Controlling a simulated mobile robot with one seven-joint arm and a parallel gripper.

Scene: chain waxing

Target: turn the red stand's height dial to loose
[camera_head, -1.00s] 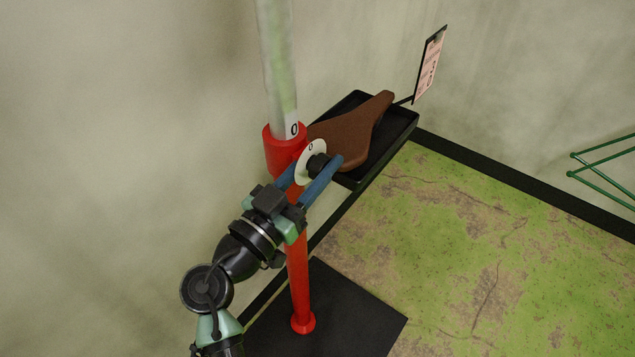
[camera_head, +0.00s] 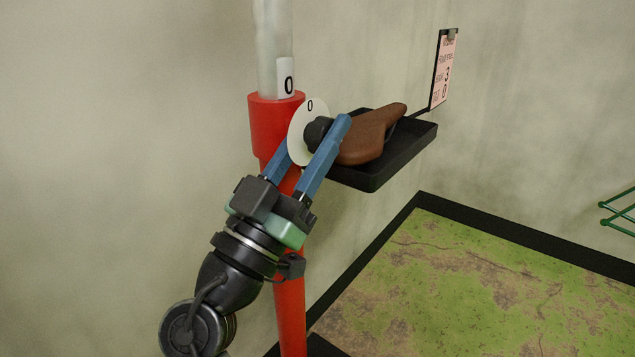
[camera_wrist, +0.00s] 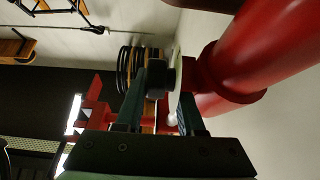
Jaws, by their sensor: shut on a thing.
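The red stand (camera_head: 271,126) rises on the left of the head view, with a pale tube marked "0" (camera_head: 273,45) coming out of its collar. The height dial has a round white plate (camera_head: 302,148) marked "0" and a black knob (camera_head: 318,131). My gripper (camera_head: 313,138) has its blue fingers on either side of the black knob and is shut on it. In the wrist view the dark knob (camera_wrist: 161,77) sits between the fingertips, beside the red stand (camera_wrist: 240,62). The fingers partly hide the plate. Any loose marking on the dial cannot be read.
A black tray (camera_head: 405,157) with a brown saddle (camera_head: 366,139) stands just right of the dial, close to my fingers. A pink notice board (camera_head: 444,70) is behind it. A green frame (camera_head: 620,210) shows at the right edge. The green mat (camera_head: 440,290) is clear.

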